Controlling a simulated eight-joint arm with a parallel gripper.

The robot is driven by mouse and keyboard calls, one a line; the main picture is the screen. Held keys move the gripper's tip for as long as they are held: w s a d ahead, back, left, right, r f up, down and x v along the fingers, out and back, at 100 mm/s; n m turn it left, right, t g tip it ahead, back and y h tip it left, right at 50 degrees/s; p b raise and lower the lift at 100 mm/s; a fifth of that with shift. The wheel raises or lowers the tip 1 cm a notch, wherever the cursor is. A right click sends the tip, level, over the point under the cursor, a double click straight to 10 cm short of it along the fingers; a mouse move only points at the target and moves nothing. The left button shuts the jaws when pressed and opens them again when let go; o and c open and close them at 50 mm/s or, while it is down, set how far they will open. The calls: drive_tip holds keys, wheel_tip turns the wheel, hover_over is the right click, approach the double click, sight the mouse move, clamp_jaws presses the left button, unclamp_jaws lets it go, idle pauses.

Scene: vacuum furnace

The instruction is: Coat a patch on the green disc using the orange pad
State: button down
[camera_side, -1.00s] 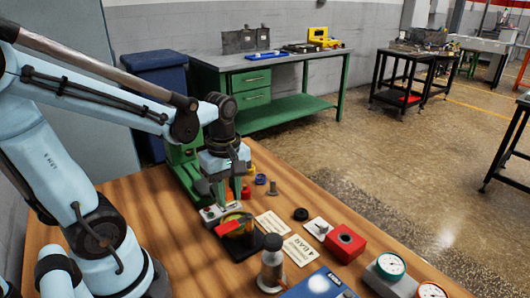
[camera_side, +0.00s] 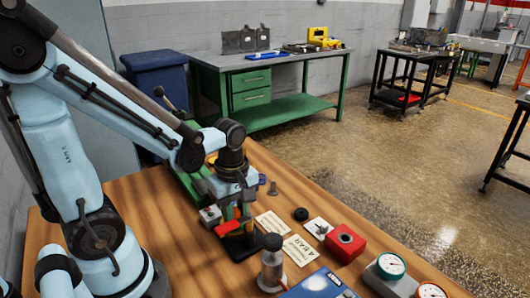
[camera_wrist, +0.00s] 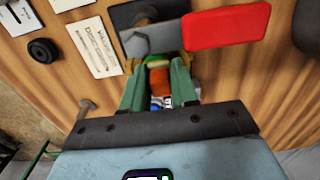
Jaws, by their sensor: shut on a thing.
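My gripper (camera_side: 237,212) is low over a black base plate (camera_side: 243,250) near the middle of the wooden table. In the wrist view, its two green fingers (camera_wrist: 158,80) are shut on the orange pad (camera_wrist: 160,86). A small green patch just beyond the fingertips appears to be part of the green disc (camera_wrist: 157,64), with yellow edges beside it. Most of the disc is hidden by the fingers and pad. I cannot tell whether the pad touches it. A red slab (camera_wrist: 228,25) sticks out beside the disc; it also shows in the side view (camera_side: 229,227).
Printed cards (camera_side: 298,249), a black ring (camera_side: 300,214) and a red block (camera_side: 345,243) lie to the right. Bare wood lies in front left.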

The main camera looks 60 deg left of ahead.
drive_tip(key=a, duration=0.2)
drive_tip(key=shift+s+a, duration=0.1)
drive_tip(key=shift+a, duration=0.2)
wheel_tip(320, 180, up, 8)
drive_tip(key=shift+r, duration=0.15)
idle(0.3)
idle(0.4)
drive_tip(key=w+d+r+m, duration=0.5)
drive_tip(key=w+d+m, duration=0.1)
drive_tip(key=m, duration=1.2)
drive_tip(key=shift+w+r, duration=0.4)
drive_tip(key=shift+w, duration=0.5)
